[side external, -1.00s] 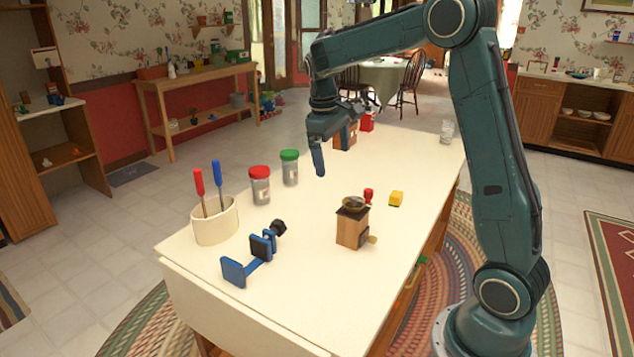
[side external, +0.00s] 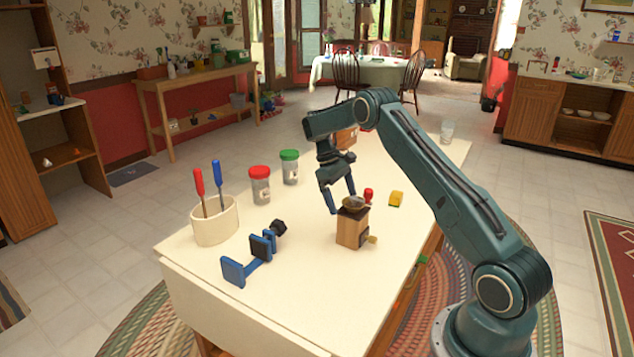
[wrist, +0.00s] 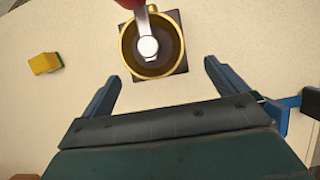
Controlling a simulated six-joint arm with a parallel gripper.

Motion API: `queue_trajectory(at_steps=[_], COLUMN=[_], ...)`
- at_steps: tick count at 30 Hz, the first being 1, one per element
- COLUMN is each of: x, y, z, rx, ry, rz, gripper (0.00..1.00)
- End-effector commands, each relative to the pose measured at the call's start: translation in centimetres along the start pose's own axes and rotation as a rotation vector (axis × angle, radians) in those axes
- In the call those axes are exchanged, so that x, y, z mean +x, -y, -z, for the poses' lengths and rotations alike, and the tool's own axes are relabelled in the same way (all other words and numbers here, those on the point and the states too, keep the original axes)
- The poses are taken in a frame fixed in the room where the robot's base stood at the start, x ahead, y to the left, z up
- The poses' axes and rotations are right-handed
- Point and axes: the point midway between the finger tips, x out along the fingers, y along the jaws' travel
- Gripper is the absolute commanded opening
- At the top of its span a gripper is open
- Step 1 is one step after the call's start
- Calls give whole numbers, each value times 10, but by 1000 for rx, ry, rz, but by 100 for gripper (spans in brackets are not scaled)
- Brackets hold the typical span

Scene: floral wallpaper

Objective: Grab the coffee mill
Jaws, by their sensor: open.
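The coffee mill (side external: 352,229) stands upright on the table. It has a wooden body, a dark top with a brass bowl, and a crank with a red knob (side external: 368,195). In the wrist view the mill (wrist: 152,45) is seen from above at the top centre, its crank running up to the red knob at the picture's edge. My gripper (side external: 342,205) is open and empty, pointing down just above and behind the mill's top. In the wrist view my gripper's two fingers (wrist: 160,84) are spread on either side below the mill, apart from it.
A yellow-green sponge (side external: 396,199) lies right of the mill. A blue clamp (side external: 250,258), a cup with screwdrivers (side external: 215,222), and red-lidded (side external: 260,186) and green-lidded (side external: 289,168) jars stand to the left. A glass (side external: 447,131) and a wooden box (side external: 346,138) are farther back.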

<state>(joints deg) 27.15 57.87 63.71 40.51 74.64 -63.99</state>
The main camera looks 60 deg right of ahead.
Motion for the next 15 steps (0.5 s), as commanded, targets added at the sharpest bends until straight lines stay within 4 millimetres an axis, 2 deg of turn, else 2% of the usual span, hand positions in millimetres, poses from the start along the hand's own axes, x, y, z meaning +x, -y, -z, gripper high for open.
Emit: queue_trajectory(at_steps=[4, 15], x=[8, 12], y=[-3, -4], z=[2, 2], rx=[0, -2], ry=[8, 10], rz=[7, 7], gripper=[98, 98])
